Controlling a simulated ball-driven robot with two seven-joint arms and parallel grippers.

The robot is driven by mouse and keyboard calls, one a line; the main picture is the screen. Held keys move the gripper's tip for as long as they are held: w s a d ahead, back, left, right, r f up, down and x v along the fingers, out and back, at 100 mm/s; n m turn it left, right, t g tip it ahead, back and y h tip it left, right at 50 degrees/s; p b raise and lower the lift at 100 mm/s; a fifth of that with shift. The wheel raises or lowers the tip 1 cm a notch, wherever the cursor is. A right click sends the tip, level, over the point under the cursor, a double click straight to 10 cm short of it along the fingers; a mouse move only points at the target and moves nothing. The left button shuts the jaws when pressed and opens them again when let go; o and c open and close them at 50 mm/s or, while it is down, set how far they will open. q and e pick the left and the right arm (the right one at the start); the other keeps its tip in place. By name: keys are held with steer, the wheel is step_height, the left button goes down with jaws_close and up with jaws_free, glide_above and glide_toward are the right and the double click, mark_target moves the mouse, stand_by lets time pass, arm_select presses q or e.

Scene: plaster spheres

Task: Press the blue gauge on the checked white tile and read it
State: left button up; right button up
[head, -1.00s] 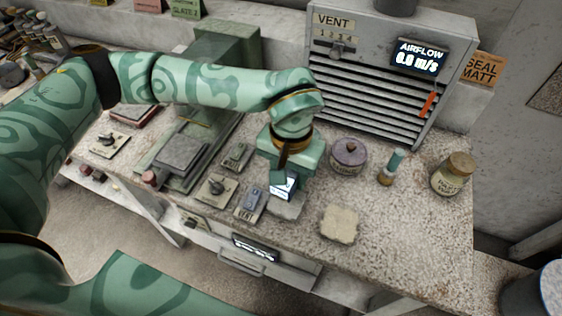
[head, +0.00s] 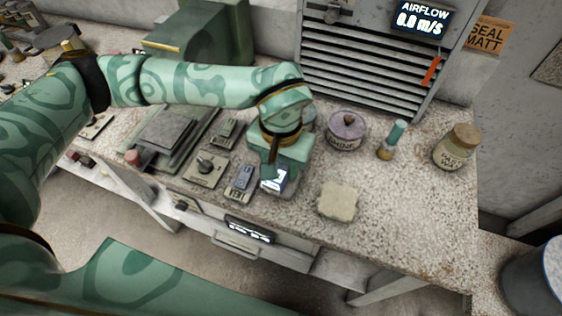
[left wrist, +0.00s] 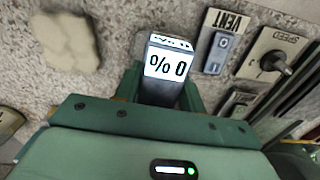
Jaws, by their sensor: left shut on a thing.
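My left gripper (head: 276,175) reaches down over the bench, shut on a small dark-bodied gauge (head: 278,179). In the left wrist view the gauge (left wrist: 165,65) sits between the fingers, its lit white screen facing the camera. The screen appears upside down and seems to read 0 %. The gauge's lower end is hidden, so I cannot tell whether it touches anything. A pale, rough-edged tile (head: 338,201) lies bare to the right of the gripper, also in the left wrist view (left wrist: 66,40). No checks show on it. My right gripper is out of view.
A VENT switch (head: 240,182) and a knob plate (head: 206,169) stand close left of the gripper. The airflow display (head: 421,19) reads 0.0 m/s. The right front bench is clear.

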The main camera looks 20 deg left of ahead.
mark_target(281, 163)
arm_select(q)
steer(key=shift+f, duration=0.5)
stand_by(0.8)
steer(key=shift+f, duration=0.15)
stand_by(0.7)
steer(key=shift+r+p, duration=2.35)
steer(key=shift+r, duration=1.3)
